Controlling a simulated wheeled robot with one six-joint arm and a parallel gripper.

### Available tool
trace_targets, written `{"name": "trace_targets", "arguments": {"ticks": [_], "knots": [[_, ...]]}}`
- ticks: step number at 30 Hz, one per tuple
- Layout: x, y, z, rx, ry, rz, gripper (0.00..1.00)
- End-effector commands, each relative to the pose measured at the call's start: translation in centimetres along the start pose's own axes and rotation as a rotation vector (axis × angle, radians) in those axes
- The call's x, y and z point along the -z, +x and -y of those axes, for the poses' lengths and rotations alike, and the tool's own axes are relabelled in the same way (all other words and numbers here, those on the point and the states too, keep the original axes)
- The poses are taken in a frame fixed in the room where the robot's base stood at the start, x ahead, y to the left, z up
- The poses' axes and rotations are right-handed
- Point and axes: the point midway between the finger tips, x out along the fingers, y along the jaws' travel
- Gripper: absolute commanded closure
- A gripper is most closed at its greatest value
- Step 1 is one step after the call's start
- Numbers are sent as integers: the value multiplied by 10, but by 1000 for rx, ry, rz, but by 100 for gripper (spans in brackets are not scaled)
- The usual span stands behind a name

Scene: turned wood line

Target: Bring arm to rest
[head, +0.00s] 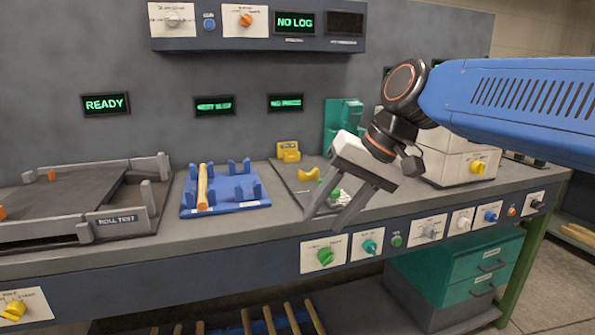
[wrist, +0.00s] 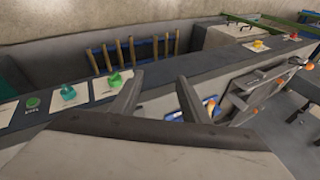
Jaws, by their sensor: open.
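My blue arm (head: 520,100) reaches in from the right in the head view. My gripper (head: 324,220) hangs at its end, tilted down to the left, in front of the bench's front edge as seen here. Its two grey fingers are apart with nothing between them. In the wrist view the gripper (wrist: 160,86) also shows its fingers spread and empty, with the bench's front panel beyond.
A wooden rod (head: 203,187) lies on a blue cradle (head: 238,205). The roll test tray (head: 70,200) stands left, a white box (head: 455,160) right. Knobs, including a green one (head: 325,257), stick out of the front panel. Several rods (head: 268,320) stand below.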

Motion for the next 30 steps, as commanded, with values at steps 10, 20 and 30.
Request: {"name": "trace_targets", "arguments": {"ticks": [10, 20, 30], "knots": [[-86, 17, -161, -267, 23, -157, 58], [-166, 45, -264, -475, 7, -226, 58], [-181, 52, -281, -515, -2, -233, 58]]}}
